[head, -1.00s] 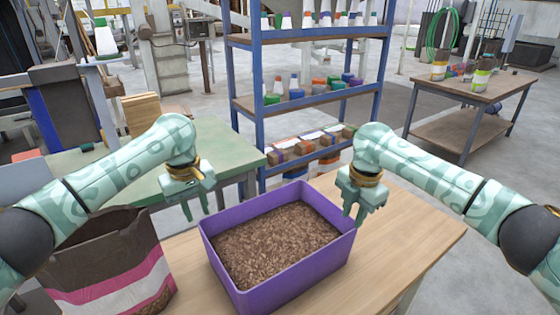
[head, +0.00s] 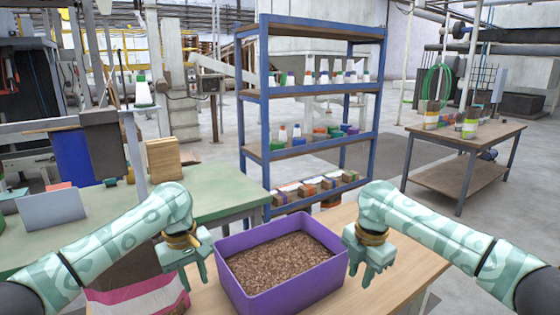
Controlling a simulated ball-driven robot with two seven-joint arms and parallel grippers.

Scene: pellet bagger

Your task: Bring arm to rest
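My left arm comes in from the left, and its gripper (head: 196,278) hangs with its fingers down beside the left wall of the purple tub (head: 290,290). Its fingers are apart with nothing between them. My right arm comes in from the right, and its gripper (head: 367,276) points down just right of the tub, over the wooden table (head: 405,282). Its fingers are also apart and empty. The tub holds brown pellets (head: 280,259). Whether either gripper touches the tub is hard to tell.
A brown, white and pink bag (head: 140,297) stands left of the tub, partly hidden by my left arm. A green table (head: 225,193) lies behind it. A blue shelf rack (head: 265,120) stands behind the wooden table, and another wooden table (head: 470,140) is at the right.

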